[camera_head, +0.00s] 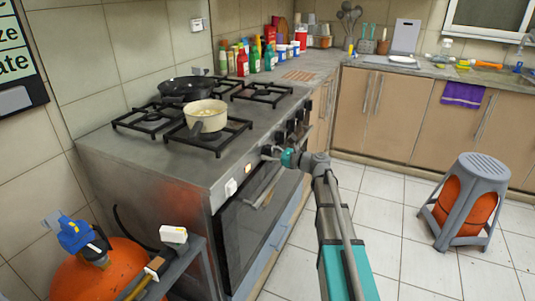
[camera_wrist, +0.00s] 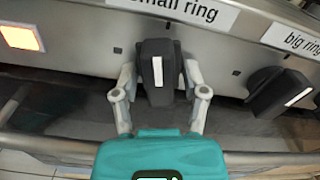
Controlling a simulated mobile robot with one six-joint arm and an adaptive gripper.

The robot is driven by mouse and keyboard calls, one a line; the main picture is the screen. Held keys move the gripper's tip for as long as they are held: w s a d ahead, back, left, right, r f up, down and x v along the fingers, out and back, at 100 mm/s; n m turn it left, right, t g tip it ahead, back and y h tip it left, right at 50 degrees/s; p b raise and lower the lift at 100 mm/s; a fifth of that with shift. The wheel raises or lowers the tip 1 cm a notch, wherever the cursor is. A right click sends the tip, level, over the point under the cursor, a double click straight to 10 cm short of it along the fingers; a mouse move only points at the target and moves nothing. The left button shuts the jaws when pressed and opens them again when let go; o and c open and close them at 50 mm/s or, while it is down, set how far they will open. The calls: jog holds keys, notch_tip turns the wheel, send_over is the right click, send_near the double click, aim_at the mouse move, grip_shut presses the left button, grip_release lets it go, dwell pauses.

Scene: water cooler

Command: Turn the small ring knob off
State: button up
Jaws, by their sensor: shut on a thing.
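The small ring knob (camera_wrist: 155,70) is black with a white pointer line that stands upright in the wrist view. It sits under the "small ring" label (camera_wrist: 180,8) on the stove's steel front panel. My gripper (camera_wrist: 160,80) has one finger on each side of the knob and is shut on it. In the head view my gripper (camera_head: 268,153) is at the stove's front panel, and the knob it holds is hidden there or too small to make out.
The big ring knob (camera_wrist: 280,92), with a slanted white line, is to the right. A lit orange switch (camera_wrist: 21,37) is to the left. A cream pot (camera_head: 206,114) and a black pan (camera_head: 186,88) stand on the stove. The oven handle (camera_head: 265,188) runs below my gripper.

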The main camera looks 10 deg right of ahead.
jog(key=shift+d+m, duration=0.15)
jog(key=shift+m, duration=1.55)
jog(key=o, duration=0.8)
jog(key=shift+s, duration=0.1)
jog(key=v, duration=1.2)
